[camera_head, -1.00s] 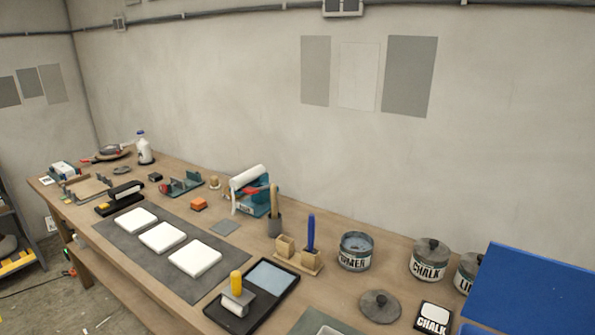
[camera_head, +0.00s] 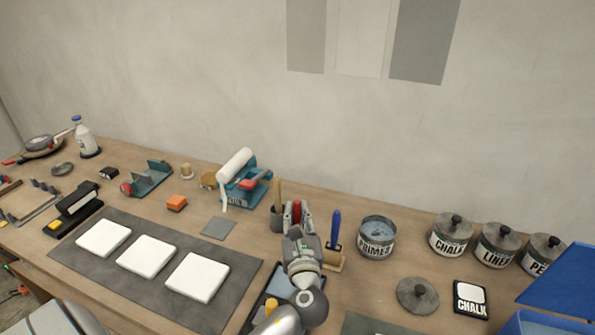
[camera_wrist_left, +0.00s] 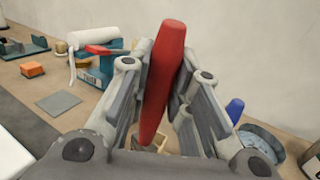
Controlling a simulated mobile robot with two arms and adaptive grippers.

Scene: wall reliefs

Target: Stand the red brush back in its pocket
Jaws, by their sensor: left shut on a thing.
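The red brush (camera_head: 297,212) is held upright or nearly so between the fingers of my left gripper (camera_head: 298,218). In the left wrist view the red brush (camera_wrist_left: 161,80) stands tall between both fingers, slightly tilted. The wooden holder (camera_head: 336,263) is right behind the gripper. The blue brush (camera_head: 335,230) stands in its right pocket. The left pocket is hidden by my gripper in the head view; a bit of wood (camera_wrist_left: 160,142) shows beside the red brush's lower end in the wrist view. I cannot tell whether the brush end is inside the pocket. My right gripper is not in view.
A dark cup with a wooden-handled tool (camera_head: 277,215) stands close left of my gripper. The primer pot (camera_head: 376,240) is right of the holder. A lid (camera_head: 417,295) and a chalk card (camera_head: 470,298) lie to the right. White tiles (camera_head: 197,276) lie on a grey mat.

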